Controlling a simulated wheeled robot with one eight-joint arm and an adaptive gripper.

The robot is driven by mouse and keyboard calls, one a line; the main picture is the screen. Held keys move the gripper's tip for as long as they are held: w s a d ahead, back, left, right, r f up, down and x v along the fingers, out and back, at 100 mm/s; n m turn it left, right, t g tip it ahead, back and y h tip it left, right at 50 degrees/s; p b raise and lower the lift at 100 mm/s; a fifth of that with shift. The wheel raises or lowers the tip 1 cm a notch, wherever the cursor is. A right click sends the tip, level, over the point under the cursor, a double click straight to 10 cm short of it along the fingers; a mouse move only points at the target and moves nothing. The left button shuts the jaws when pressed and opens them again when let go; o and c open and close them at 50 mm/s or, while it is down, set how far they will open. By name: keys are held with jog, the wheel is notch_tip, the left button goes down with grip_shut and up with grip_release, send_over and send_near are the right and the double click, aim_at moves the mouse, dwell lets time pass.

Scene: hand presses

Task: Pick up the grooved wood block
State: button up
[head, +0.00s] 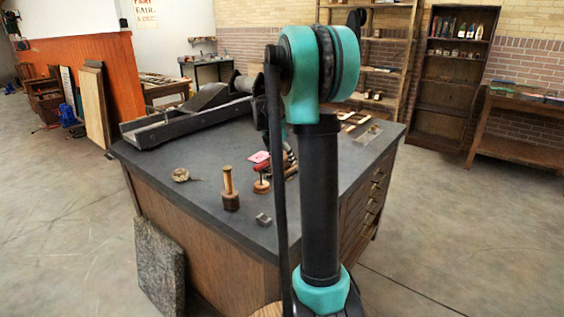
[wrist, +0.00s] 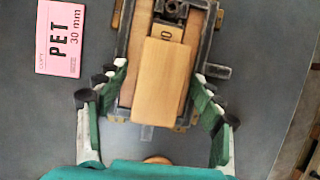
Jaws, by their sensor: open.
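In the wrist view a smooth light-wood block (wrist: 163,82) lies on a small hand press (wrist: 201,35) with a dark metal frame. I see no groove on its upper face, so I cannot tell for certain that it is the grooved wood block. My gripper (wrist: 160,76) is open, with one green-padded finger on each side of the block and press. No clear contact shows between the fingers and the block. In the head view my arm hides most of the press and the gripper.
A pink card (wrist: 63,38) reading "PET 30 mm" lies left of the press. On the dark tabletop (head: 150,202) stand a wooden-handled tool (head: 230,190), a small metal piece (head: 263,219) and a round tan item (head: 181,175). A long dark device (head: 185,123) lies at the back left.

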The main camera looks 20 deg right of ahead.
jog(key=c, duration=1.3)
